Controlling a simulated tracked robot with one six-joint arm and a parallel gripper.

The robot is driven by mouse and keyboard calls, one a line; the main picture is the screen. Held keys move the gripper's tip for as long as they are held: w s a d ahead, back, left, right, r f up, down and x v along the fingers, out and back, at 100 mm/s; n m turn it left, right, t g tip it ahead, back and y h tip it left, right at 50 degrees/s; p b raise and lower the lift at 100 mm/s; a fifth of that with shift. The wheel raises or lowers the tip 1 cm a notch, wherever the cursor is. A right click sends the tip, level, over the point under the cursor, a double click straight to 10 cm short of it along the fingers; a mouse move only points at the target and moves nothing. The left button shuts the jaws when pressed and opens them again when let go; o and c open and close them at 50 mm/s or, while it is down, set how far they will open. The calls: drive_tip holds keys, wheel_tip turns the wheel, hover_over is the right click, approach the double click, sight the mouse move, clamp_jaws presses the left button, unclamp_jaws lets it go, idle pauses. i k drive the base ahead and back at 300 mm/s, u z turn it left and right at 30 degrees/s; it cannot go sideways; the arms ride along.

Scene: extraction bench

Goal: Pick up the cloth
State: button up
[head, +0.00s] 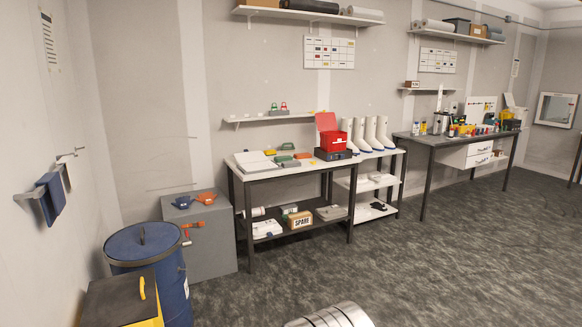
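A dark blue cloth (52,195) hangs folded over a grey rail (38,193) on the wall at the far left of the head view. It hangs above and to the left of a blue drum. My gripper is not in view, so I cannot see its state or where it is relative to the cloth.
The blue drum (147,243) and a yellow bin with a dark lid (122,296) stand below the cloth. A grey cabinet (210,243) stands beside the drum. Benches with tools and boots line the back wall. Dark carpet (450,260) is clear in the middle and right.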

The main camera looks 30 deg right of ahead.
sight(295, 162)
drive_tip(key=z, duration=3.1)
drive_tip(key=i, duration=1.4)
